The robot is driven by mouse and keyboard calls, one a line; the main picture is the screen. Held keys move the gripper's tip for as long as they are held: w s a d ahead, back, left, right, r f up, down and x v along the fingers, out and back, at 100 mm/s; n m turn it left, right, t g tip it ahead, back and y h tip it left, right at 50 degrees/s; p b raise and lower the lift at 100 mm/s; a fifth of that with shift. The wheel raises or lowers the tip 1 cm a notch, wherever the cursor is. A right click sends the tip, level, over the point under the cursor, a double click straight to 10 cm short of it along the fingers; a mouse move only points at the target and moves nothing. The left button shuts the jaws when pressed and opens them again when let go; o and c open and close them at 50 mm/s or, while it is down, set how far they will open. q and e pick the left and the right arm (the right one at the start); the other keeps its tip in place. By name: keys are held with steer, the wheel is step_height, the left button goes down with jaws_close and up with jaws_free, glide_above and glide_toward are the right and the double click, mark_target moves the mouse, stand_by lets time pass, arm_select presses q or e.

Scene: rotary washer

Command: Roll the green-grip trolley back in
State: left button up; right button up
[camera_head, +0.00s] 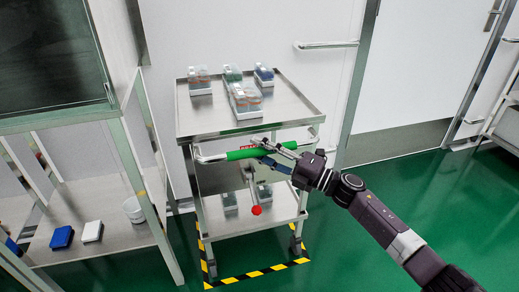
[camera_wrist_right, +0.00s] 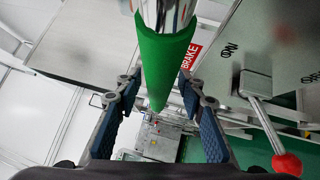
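The steel trolley (camera_head: 218,118) stands against the white wall, with a green grip (camera_head: 250,153) on its front handle bar. My right gripper (camera_head: 268,150) is at the right part of the grip. In the right wrist view the green grip (camera_wrist_right: 163,65) lies between the two spread blue-padded fingers (camera_wrist_right: 160,105), with gaps on both sides. A lever with a red knob (camera_head: 256,210) hangs below the handle. The red knob (camera_wrist_right: 287,164) and a red BRAKE label (camera_wrist_right: 190,57) also show in the right wrist view. My left gripper is not in view.
Yellow-black floor tape (camera_head: 262,272) runs around the trolley's feet. Several filled racks (camera_head: 243,97) stand on its top shelf. A bench with a lower shelf (camera_head: 110,237) is close on the left. A door (camera_head: 415,70) is at the right; the green floor (camera_head: 450,200) there is clear.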

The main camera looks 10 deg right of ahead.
steer(key=v, duration=1.1)
steer(key=shift+s+d, duration=0.25)
